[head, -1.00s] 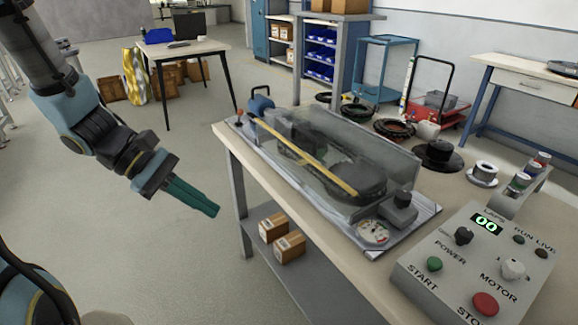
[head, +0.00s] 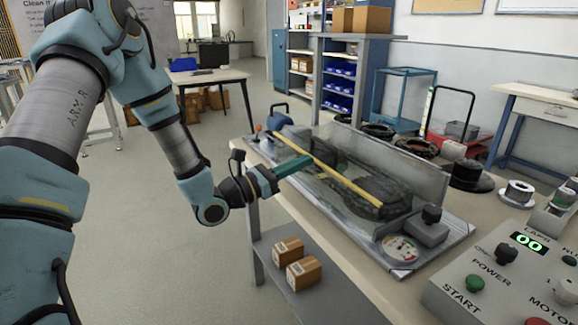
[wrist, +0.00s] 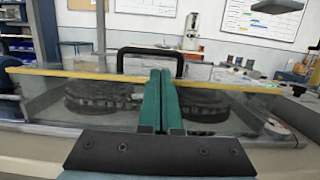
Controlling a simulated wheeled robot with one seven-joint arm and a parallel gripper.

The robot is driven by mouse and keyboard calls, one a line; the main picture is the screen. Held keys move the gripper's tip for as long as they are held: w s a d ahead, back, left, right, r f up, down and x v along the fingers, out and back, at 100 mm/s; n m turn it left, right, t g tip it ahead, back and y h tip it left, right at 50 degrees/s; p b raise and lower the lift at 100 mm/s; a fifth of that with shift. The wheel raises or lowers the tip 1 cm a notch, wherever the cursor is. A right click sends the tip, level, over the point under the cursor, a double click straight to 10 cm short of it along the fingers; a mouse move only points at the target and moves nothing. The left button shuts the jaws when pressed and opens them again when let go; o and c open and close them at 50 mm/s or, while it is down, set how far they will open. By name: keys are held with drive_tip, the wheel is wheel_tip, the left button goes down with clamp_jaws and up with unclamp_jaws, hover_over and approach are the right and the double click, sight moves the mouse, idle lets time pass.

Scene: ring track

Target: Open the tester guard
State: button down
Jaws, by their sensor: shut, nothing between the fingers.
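The tester guard (head: 420,180) is a clear box over dark round parts on the tester's grey base plate (head: 455,238). It looks closed. A yellow strip (head: 340,182) runs along its near upper edge; the strip also shows across the wrist view (wrist: 60,73). My gripper (head: 306,161) has its teal fingers shut and empty, with the tips close to the strip's middle. In the wrist view the fingers (wrist: 161,74) overlap the strip and clear front; I cannot tell whether they touch. A black arch (wrist: 150,52) shows behind the strip; I cannot tell what it belongs to.
A control box (head: 510,270) with knobs and buttons reading 00 stands on the bench at the right front. Spools (head: 518,193) and a small knobbed block (head: 428,228) are nearby. Two cartons (head: 303,273) sit on the shelf below.

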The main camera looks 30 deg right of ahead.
drive_tip(key=shift+s+d+r+p, duration=0.1)
drive_tip(key=shift+d+r+p, duration=0.1)
drive_tip(key=shift+d, duration=0.85)
drive_tip(key=shift+d+r+p, duration=0.15)
drive_tip(key=shift+d+r, duration=0.05)
drive_tip(key=shift+d, duration=0.85)
